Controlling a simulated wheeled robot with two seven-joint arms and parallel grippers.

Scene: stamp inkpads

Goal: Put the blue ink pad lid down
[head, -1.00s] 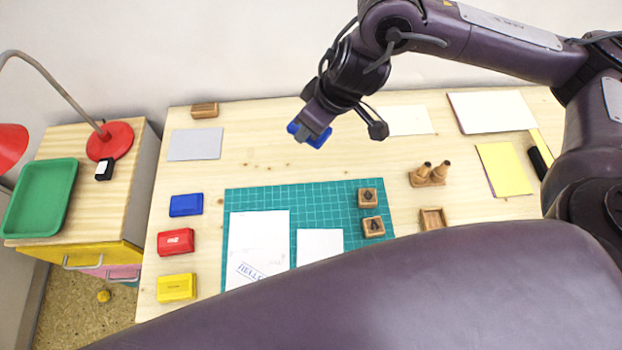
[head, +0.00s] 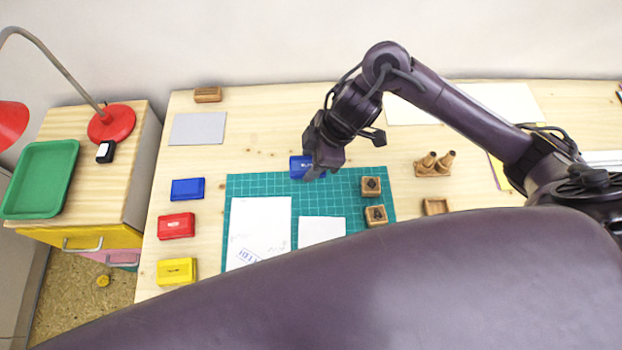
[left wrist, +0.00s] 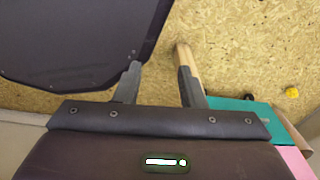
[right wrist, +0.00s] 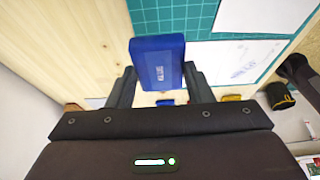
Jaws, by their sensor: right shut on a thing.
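My right gripper (head: 318,165) is shut on the blue ink pad lid (head: 298,168). In the head view the lid is at the upper edge of the green cutting mat; its exact height is hard to judge. In the right wrist view the lid (right wrist: 158,62) sits between the fingers, with small white lettering on it. The blue ink pad (head: 187,189) lies on the table left of the mat, apart from the lid. My left gripper (left wrist: 160,82) is open and empty over the floor, away from the tabletop.
A red ink pad (head: 176,226) and a yellow one (head: 177,271) lie below the blue pad. Paper sheets (head: 260,225) and two wooden stamps (head: 371,187) lie on the mat (head: 345,180). A grey sheet (head: 198,128) lies at the upper left. Bare table surrounds the mat's top edge.

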